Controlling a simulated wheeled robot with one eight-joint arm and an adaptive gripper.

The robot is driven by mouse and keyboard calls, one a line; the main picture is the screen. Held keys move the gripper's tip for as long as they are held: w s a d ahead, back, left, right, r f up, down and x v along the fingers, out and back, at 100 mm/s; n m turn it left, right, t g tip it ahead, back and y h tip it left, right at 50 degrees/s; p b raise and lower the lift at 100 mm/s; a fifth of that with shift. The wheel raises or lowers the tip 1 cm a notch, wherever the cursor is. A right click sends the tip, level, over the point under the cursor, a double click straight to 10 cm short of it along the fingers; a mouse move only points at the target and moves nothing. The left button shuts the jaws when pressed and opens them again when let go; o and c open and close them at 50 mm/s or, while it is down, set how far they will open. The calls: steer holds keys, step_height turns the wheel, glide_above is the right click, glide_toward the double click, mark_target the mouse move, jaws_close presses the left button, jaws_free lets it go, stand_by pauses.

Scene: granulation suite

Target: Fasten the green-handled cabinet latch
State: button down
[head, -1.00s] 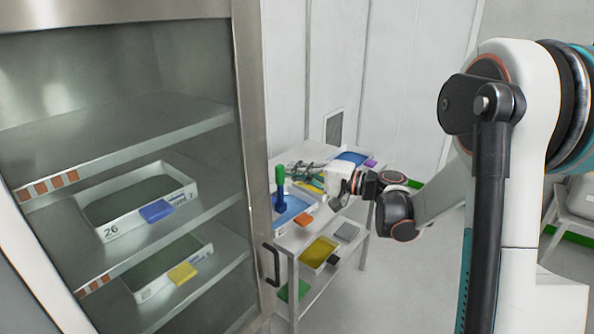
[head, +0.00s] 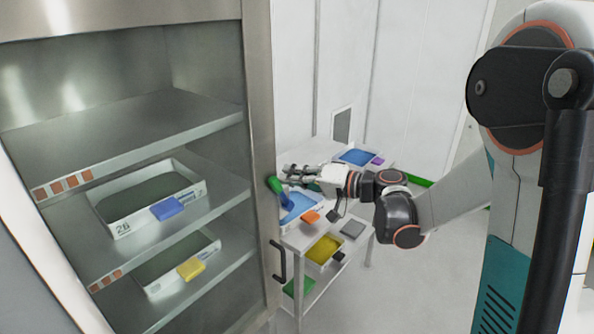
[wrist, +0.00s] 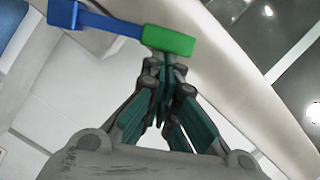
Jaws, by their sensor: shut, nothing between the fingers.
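The latch has a green handle (head: 275,186) on a blue arm (head: 286,202), beside the right edge of the steel cabinet (head: 257,130). In the head view the latch is tilted, its green end up and to the left, toward the cabinet. In the wrist view the green handle (wrist: 170,41) lies across the fingertips, and the blue arm (wrist: 112,25) runs off to the left. My gripper (head: 285,177) is shut and empty, with its fingertips at the green handle. The fingertips (wrist: 163,66) appear to meet the handle; exact contact is hard to tell.
The cabinet shelves hold white trays with a blue tag (head: 167,209) and a yellow tag (head: 190,268). A black pull handle (head: 279,262) is on the cabinet's right side. A cart (head: 297,242) with coloured trays stands below my gripper. Floor to the right is clear.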

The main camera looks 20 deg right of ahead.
steer(key=shift+s+a+f, duration=0.15)
steer(key=shift+s+a, duration=0.4)
steer(key=shift+a, duration=0.15)
